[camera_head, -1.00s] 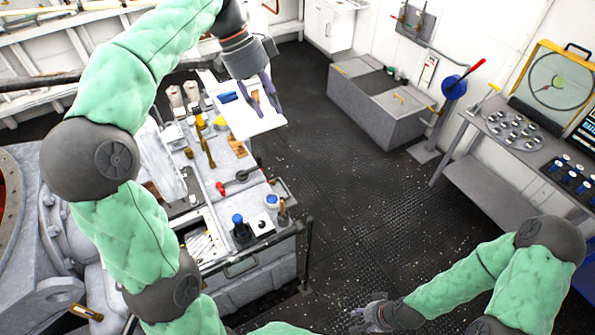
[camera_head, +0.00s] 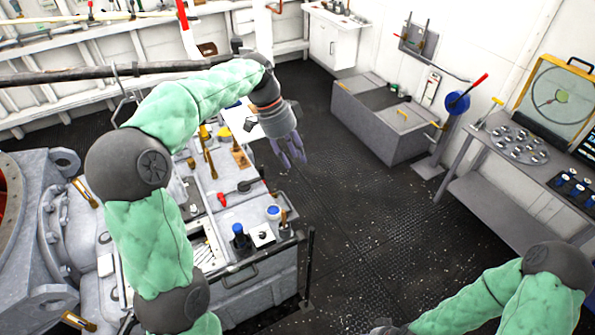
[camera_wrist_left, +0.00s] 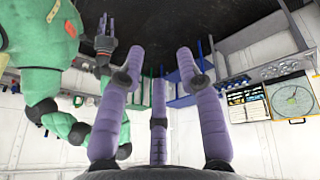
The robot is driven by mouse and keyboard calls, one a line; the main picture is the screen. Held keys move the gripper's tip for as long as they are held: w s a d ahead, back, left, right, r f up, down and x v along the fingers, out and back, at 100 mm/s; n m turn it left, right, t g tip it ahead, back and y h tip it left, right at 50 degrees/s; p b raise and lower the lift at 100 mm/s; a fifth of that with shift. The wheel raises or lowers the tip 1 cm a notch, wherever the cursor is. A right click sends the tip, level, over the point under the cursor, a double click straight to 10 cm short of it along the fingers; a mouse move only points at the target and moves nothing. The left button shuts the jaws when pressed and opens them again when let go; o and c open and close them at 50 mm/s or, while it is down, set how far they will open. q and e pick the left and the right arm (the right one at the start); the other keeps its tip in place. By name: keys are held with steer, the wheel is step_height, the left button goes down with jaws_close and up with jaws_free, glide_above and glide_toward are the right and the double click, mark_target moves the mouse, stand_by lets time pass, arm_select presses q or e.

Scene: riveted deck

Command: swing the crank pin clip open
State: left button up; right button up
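I cannot pick out the crank pin clip in either view. The grey machine (camera_head: 75,245) at the left of the head view has brass-coloured fittings, one of them (camera_head: 85,193) on its upper side. My left gripper (camera_head: 292,158) is out past the right side of the workbench, above the dark floor. In the left wrist view its three purple fingers (camera_wrist_left: 160,85) are spread with nothing between them. My right gripper (camera_head: 388,329) is mostly cut off at the bottom edge; it also shows small in the left wrist view (camera_wrist_left: 104,42), its fingers apart and empty.
The workbench (camera_head: 255,280) holds bottles, tools and a red-handled item. A grey bin (camera_head: 385,140) stands by the back wall. A side table (camera_head: 480,165) with round parts is at the right. Dark floor (camera_head: 370,225) lies free between them. A dark bar (camera_head: 110,75) crosses at upper left.

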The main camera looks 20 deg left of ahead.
arm_select(q)
steer(key=shift+n, duration=0.4)
steer(key=shift+a+b+x, duration=0.2)
steer(key=shift+b+x, duration=0.05)
steer(key=shift+x, duration=1)
steer(key=shift+a+b+x, duration=0.2)
steer(key=shift+b+x, duration=0.05)
steer(key=shift+x, duration=0.95)
steer(key=shift+w+f, duration=0.15)
steer(key=shift+w, duration=0.05)
